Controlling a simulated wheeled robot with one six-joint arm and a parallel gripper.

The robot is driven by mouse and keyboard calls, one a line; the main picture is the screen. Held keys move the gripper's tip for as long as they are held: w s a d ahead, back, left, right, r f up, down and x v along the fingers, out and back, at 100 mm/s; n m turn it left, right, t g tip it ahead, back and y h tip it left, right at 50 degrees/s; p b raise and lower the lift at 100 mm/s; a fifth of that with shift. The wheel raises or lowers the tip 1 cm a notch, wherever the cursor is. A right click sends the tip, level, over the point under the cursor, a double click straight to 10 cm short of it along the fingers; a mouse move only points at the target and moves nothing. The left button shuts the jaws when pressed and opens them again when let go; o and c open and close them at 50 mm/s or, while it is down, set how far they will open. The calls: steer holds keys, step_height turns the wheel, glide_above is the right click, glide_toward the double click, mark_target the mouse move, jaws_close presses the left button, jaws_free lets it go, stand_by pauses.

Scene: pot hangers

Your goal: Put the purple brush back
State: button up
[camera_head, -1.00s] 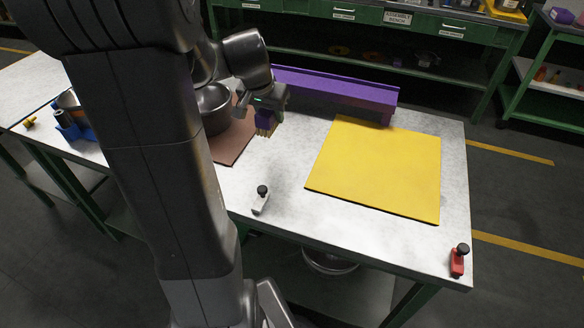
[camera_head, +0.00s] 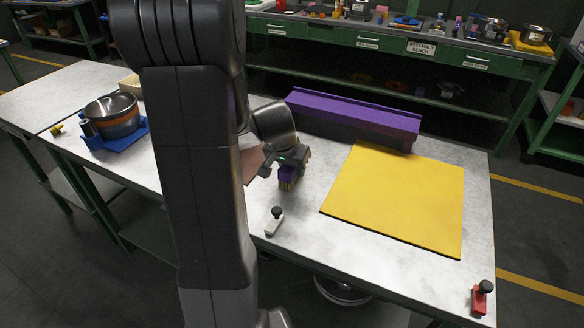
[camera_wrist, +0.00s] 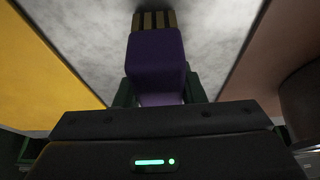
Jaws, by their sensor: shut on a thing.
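The purple brush (camera_head: 288,173) has a purple block handle and tan bristles. My gripper (camera_head: 287,165) is shut on it, with the bristles hanging down above the white table. In the wrist view the brush (camera_wrist: 155,55) points away from my gripper (camera_wrist: 158,95), bristles at the far end over pale tabletop. A long purple rack (camera_head: 350,115) stands along the back edge of the table, behind and to the right of my gripper. Whether the bristles touch the table cannot be told.
A yellow mat (camera_head: 395,200) lies to the right. A brown mat (camera_head: 252,163) lies left of my gripper, partly hidden by my arm. A grey clamp (camera_head: 274,220) and a red clamp (camera_head: 481,298) sit at the front edge. A metal pot (camera_head: 112,115) stands on a blue holder (camera_head: 120,141) at left.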

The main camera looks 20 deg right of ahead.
steer(key=o, duration=0.8)
steer(key=shift+f, duration=0.15)
steer(key=o, duration=0.4)
steer(key=shift+o, duration=0.2)
steer(key=shift+s+a+r, duration=0.1)
steer(key=shift+a+r, duration=0.05)
steer(key=shift+r, duration=0.55)
steer(key=p+v, duration=0.1)
steer(key=v, duration=1)
